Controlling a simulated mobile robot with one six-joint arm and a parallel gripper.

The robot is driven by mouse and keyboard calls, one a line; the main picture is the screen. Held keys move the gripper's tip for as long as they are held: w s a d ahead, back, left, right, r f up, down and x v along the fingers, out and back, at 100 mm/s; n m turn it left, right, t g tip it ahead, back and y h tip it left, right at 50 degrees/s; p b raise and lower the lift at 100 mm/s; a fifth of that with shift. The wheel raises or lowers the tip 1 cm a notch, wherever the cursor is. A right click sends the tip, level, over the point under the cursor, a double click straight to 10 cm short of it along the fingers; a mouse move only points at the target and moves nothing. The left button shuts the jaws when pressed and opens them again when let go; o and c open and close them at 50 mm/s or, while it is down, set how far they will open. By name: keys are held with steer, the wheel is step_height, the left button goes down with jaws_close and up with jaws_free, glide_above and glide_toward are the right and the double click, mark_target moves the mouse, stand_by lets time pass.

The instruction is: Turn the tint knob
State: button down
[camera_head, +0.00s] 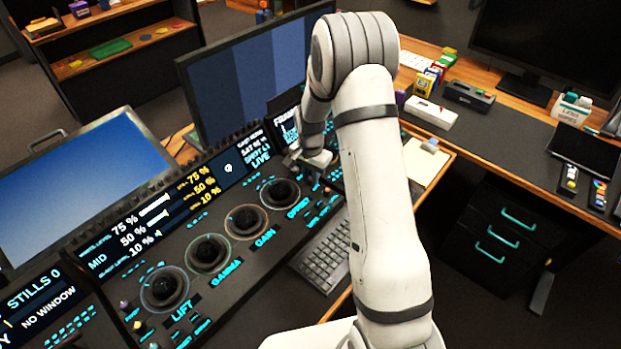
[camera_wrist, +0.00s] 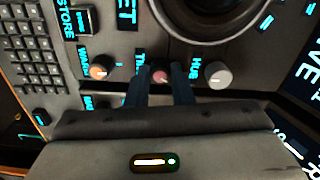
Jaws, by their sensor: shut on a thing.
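The tint knob (camera_wrist: 160,76) has a pinkish cap and shows in the wrist view between the two dark fingers of my gripper (camera_wrist: 161,84). The fingers are shut on it, one on each side, and hide its sides. Its label is partly covered; only the first letter or so reads. In the head view my gripper (camera_head: 308,160) is at the far right end of the panel (camera_head: 225,285), and my arm and gripper hide the tint knob there.
In the wrist view an orange-capped knob (camera_wrist: 100,72) stands close on the left and a white hue knob (camera_wrist: 218,74) on the right. A large trackball ring (camera_wrist: 200,15) lies just beyond. The head view shows several trackballs, a keyboard (camera_head: 325,262) and monitors (camera_head: 85,190).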

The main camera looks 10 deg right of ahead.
mark_target(310, 179)
steer(key=shift+m, duration=0.4)
steer(key=c, duration=1.3)
jaws_free()
steer(key=shift+r+b, duration=0.5)
steer(key=shift+r, duration=3.4)
steer(key=shift+r, duration=0.1)
